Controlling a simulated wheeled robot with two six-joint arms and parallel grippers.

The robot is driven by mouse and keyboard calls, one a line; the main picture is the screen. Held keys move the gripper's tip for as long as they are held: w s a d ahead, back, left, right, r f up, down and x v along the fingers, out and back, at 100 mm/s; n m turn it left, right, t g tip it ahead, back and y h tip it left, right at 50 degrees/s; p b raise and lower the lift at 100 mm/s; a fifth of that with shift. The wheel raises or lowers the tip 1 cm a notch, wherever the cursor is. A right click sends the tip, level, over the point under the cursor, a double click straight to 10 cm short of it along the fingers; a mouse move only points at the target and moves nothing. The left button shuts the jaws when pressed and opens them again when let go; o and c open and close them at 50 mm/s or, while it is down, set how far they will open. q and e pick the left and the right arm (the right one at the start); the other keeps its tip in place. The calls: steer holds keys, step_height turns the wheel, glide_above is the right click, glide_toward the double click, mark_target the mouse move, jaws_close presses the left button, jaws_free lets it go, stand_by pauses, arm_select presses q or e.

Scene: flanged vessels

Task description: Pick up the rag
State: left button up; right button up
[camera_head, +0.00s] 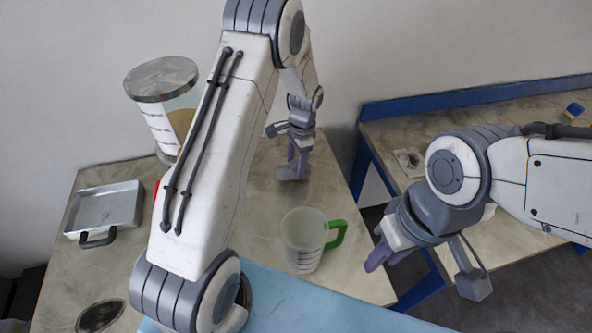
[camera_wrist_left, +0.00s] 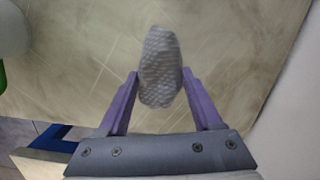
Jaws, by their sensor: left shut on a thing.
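A grey, textured rag (camera_wrist_left: 160,66) sits between the purple fingers of my left gripper (camera_wrist_left: 160,78) in the left wrist view. The fingers press it from both sides, and it bunches upright between them. In the head view my left gripper (camera_head: 298,160) points down at the back of the near table, with the grey rag (camera_head: 290,174) at its fingertips. I cannot tell whether the rag is clear of the table top. My right gripper (camera_head: 378,258) hangs at the right, away from the rag, past the table's right edge; its finger gap is not clear.
A clear jug (camera_head: 302,238) with a green handle stands in front of the rag. A metal tray (camera_head: 106,207) and a lidded clear vessel (camera_head: 165,90) are at the left. A blue surface (camera_head: 300,305) lies in front. A blue-edged table (camera_head: 440,115) stands at the right.

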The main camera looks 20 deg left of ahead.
arm_select(q)
steer(key=s+d+r+b, duration=0.3)
steer(key=s+d+r, duration=0.3)
steer(key=d+r, duration=0.2)
steer(key=shift+s+d, duration=0.2)
steer(key=shift+d, duration=0.7)
